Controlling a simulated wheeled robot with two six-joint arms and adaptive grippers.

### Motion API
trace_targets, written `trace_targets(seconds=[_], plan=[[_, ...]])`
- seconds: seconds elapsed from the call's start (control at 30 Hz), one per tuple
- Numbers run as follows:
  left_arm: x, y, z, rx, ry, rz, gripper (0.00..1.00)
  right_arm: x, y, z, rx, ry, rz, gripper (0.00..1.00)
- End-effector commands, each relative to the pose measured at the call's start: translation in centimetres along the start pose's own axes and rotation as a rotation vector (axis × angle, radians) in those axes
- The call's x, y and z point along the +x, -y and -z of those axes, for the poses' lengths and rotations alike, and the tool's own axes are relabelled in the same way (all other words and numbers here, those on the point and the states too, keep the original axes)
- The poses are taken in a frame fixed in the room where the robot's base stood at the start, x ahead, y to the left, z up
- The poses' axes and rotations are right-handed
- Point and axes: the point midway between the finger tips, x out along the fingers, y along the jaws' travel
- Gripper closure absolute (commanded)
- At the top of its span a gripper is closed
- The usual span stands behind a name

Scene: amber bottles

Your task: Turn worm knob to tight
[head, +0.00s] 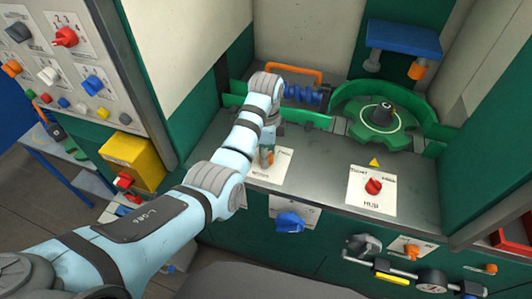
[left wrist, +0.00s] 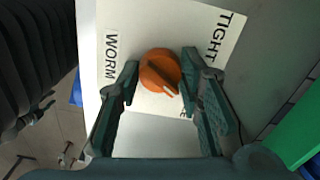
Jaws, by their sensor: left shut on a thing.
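The worm knob (left wrist: 160,68) is a round orange dial on a white label plate (left wrist: 205,25) in the left wrist view. The plate reads WORM on one side and TIGHT at the upper right. The knob's grip ridge points to the lower right in that view, not at the word TIGHT. My left gripper (left wrist: 162,76) is shut on the knob, one dark green finger on each side. In the head view my left gripper (head: 267,158) is over the plate (head: 279,163) on the grey counter, and the arm and gripper mostly hide the knob. My right gripper is in neither view.
A red knob (head: 373,186) on another white plate is to the right on the counter (head: 320,180). A green star-shaped wheel (head: 384,124) stands behind it. A blue knob (head: 289,222) is on the front face below. A panel of several knobs (head: 65,37) is at the left.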

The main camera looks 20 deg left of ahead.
Motion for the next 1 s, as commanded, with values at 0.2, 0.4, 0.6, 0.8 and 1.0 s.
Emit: trace_targets(seconds=[0.2,0.4,0.6,0.8,1.0], plan=[[-0.20,0.15,0.07,-0.193,-0.003,0.006,0.94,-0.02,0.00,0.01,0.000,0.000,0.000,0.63],[-0.23,0.18,0.06,-0.384,-0.003,0.007,0.94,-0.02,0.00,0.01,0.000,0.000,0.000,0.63],[-0.25,0.21,0.06,-0.574,-0.004,0.007,0.94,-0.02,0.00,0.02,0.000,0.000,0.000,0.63],[-0.28,0.23,0.05,-0.764,-0.005,0.008,0.94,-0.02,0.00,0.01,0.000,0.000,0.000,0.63],[-0.29,0.25,0.03,-0.953,-0.007,0.008,0.94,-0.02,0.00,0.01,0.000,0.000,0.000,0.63]])
